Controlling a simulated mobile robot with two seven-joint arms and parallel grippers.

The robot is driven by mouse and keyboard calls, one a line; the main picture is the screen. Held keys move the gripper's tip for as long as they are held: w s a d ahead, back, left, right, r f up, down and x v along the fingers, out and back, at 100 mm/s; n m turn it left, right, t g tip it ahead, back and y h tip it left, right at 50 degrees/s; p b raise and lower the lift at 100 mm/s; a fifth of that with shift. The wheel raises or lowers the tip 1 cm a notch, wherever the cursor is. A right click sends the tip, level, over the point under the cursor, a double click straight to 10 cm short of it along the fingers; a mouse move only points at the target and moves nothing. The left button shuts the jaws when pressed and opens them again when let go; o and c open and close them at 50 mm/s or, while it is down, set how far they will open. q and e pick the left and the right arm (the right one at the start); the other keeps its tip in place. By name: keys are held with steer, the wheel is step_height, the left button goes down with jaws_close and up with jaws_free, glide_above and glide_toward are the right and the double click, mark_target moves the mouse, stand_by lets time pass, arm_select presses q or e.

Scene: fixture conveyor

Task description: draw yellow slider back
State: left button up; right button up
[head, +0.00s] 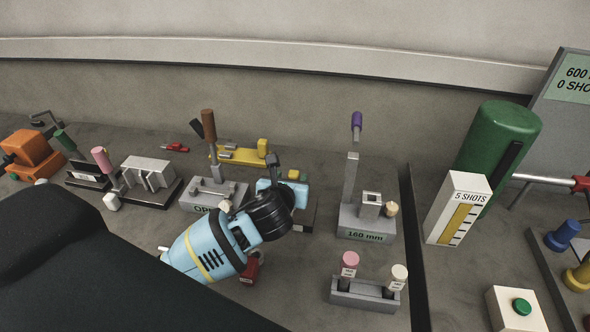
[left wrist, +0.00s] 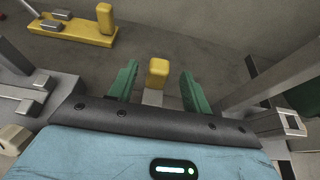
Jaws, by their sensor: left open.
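My left gripper (head: 291,181) reaches in over the bench, with its fingers mostly hidden behind its light-blue body in the head view. In the left wrist view, its two green fingers (left wrist: 158,84) are spread apart. A yellow block (left wrist: 157,71) on a grey stem stands between them, with a visible gap on each side. A bit of this yellow block (head: 294,174) shows beside the gripper in the head view. A separate yellow fixture (head: 238,156) with an upright yellow block lies farther back; it also shows at the upper left of the left wrist view (left wrist: 75,33). My right gripper is not seen.
A grey lever fixture (head: 205,195) stands left of the gripper, and a grey 160 mm fixture (head: 366,224) stands to its right. A holder with two capped pegs (head: 364,294) is nearer. A dark strip (head: 412,240) runs along the bench's right side. A wall rises behind.

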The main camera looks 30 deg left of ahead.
mark_target(293, 173)
arm_select(q)
steer(key=shift+x, duration=3.25)
steer(key=shift+c, duration=0.3)
jaws_close()
